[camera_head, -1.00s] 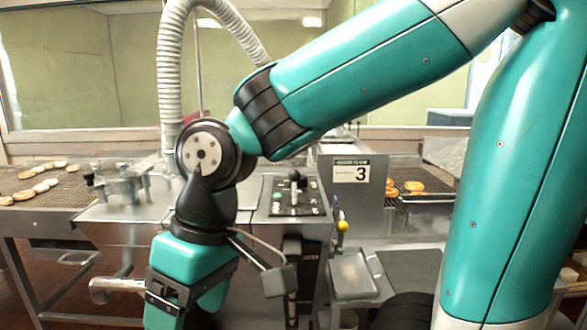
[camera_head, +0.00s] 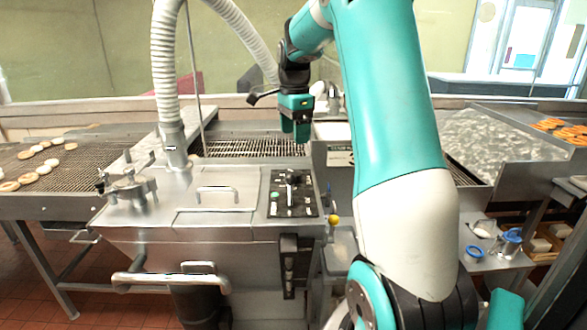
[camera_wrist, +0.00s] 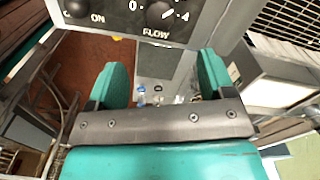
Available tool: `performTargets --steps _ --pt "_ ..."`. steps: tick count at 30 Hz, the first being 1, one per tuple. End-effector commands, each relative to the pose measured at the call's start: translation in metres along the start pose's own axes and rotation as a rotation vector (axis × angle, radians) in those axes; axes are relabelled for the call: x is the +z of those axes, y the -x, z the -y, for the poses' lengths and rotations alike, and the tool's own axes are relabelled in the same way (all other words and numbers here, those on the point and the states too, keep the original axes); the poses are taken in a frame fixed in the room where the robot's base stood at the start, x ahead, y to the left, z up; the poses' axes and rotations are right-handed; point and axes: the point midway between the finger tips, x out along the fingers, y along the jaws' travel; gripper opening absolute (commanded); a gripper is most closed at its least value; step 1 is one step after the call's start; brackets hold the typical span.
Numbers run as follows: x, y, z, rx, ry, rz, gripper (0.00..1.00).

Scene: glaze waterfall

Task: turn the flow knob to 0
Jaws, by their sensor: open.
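In the head view the dark control panel (camera_head: 281,206) sits on top of the metal machine. My gripper (camera_wrist: 160,66) is open and empty, its two teal fingers apart and clear of the knob. In the head view my gripper (camera_head: 296,128) hangs above and behind the panel.
A ribbed hose (camera_head: 165,75) rises at the left of the machine. A yellow ball-ended handle (camera_head: 334,221) sticks out at its right. Doughnuts (camera_head: 38,165) lie on a rack at left.

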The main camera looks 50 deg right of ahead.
Motion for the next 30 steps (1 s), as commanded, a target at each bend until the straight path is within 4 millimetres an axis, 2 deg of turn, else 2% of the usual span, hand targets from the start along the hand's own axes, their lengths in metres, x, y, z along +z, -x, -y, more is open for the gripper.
performTargets --steps 9,15,21,29,30 --pt "0.002 -0.071 -0.001 0.005 0.005 0.001 0.76" --pt "0.002 -0.102 0.0 0.002 0.005 0.001 0.76" --pt "0.001 -0.115 0.0 -0.001 0.005 0.0 0.76" --pt "0.001 -0.116 0.0 -0.002 0.004 0.0 0.76" --pt "0.001 -0.116 0.0 -0.002 0.004 0.0 0.66"
